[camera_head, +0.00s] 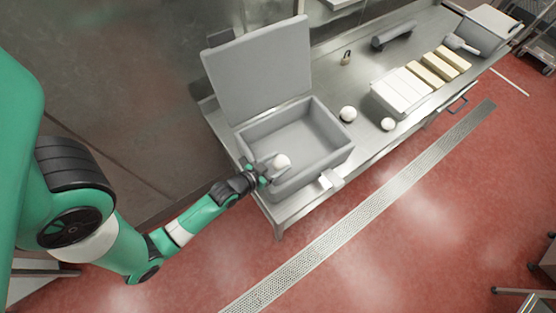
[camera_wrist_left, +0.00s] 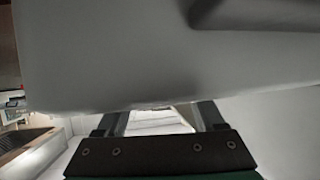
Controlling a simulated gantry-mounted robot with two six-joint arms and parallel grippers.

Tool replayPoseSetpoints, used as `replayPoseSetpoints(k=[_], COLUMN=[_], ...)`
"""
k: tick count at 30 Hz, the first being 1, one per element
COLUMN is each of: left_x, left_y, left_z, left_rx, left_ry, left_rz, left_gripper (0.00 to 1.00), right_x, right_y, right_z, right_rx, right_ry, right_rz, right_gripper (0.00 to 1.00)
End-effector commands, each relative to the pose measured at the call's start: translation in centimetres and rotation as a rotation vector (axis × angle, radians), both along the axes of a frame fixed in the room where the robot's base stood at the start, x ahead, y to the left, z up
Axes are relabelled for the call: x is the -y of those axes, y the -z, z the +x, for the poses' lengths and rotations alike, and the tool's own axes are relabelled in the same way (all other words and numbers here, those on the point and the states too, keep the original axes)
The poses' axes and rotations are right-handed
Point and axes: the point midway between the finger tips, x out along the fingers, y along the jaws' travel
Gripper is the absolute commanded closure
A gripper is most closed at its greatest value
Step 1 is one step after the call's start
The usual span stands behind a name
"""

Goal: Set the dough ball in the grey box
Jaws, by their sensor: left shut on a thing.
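The grey box (camera_head: 330,155) stands at the left end of the steel table, its lid (camera_head: 262,72) raised at the back. My left gripper (camera_head: 272,167) is over the near left part of the box, shut on a pale dough ball (camera_head: 281,161). The ball appears within the box's outline; its height above the floor of the box cannot be told. Two other pale balls lie on the table right of the box, one nearer (camera_head: 388,124) and one farther (camera_head: 348,114). In the left wrist view, a large pale surface hides most of the space beyond my left gripper (camera_wrist_left: 160,118). My right gripper is not in view.
A grey roller-like object (camera_head: 394,35) and a small brass-coloured item (camera_head: 346,58) lie behind. A grey container (camera_head: 487,30) stands at the far right end.

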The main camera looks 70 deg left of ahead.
Motion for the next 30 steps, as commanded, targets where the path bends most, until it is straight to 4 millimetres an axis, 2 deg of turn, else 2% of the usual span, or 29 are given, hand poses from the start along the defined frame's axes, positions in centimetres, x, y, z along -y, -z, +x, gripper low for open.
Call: replayPoseSetpoints(k=[17, 18, 22, 23, 30], left_x=[0.0, 0.0, 0.1, 0.1, 0.1], left_y=[1.3, 1.4, 1.6, 1.6, 1.7], left_z=[-0.1, -0.1, -0.2, -0.2, -0.3], left_rx=[-0.003, -0.005, -0.009, -0.01, -0.013], left_ry=[0.0, -0.001, -0.001, -0.001, -0.003], left_rz=[-0.003, -0.005, -0.007, -0.008, -0.01], left_gripper=[0.91, 0.27, 0.03, 0.0, 0.0], right_x=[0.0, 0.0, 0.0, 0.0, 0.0], right_y=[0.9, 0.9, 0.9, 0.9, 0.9], right_z=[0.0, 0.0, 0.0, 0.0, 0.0], right_rx=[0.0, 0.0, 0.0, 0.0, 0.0], right_ry=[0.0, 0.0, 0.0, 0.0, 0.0], right_rz=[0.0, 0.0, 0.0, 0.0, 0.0], right_gripper=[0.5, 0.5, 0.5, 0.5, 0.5])
